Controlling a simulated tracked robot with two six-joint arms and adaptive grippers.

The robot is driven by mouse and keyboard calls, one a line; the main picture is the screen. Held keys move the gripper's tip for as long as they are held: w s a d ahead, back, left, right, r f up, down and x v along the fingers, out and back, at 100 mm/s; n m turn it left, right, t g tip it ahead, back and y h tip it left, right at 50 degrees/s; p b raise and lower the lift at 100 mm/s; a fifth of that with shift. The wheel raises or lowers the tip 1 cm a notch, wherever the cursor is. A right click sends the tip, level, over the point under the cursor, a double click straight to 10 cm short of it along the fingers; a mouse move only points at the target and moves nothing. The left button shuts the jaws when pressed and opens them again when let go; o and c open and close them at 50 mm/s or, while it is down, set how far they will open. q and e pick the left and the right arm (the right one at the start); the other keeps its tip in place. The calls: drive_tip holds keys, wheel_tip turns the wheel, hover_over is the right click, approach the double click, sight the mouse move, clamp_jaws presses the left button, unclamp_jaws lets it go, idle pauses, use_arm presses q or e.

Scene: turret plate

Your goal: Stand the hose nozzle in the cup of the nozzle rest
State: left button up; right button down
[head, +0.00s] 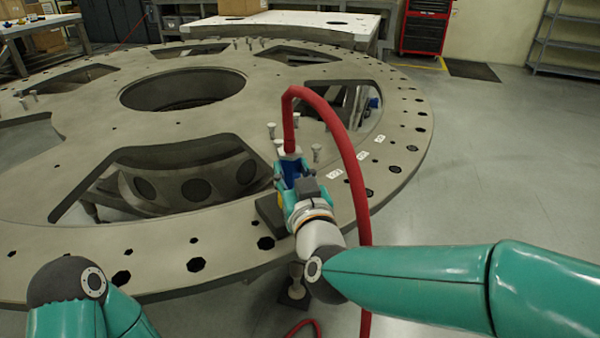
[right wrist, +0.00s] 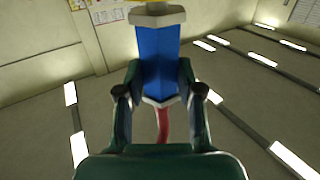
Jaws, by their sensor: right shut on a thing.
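The hose nozzle (head: 290,168) is blue with pale collars and a yellow end. The red hose (head: 350,160) leaves its upper end, arches over and drops to the right of my wrist. My right gripper (head: 287,182) is shut on the nozzle above the near right rim of the plate. In the right wrist view the blue body (right wrist: 158,60) stands between the two fingers (right wrist: 160,95), yellow at the top edge. A dark block (head: 270,214), perhaps the base of the nozzle rest, lies just below the gripper. No cup is visible; the gripper hides that spot. My left gripper is outside the view.
The large grey turret plate (head: 60,250) has wide cut-outs and rim holes. Several pale studs (head: 316,152) and white labels (head: 363,155) are near the gripper. A white table (head: 285,22) and a red tool cabinet (head: 425,27) stand behind.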

drive_tip(key=shift+f+b, duration=0.5)
drive_tip(key=shift+f, duration=0.05)
idle(0.4)
drive_tip(key=c, duration=0.7)
unclamp_jaws()
drive_tip(key=shift+o, duration=0.2)
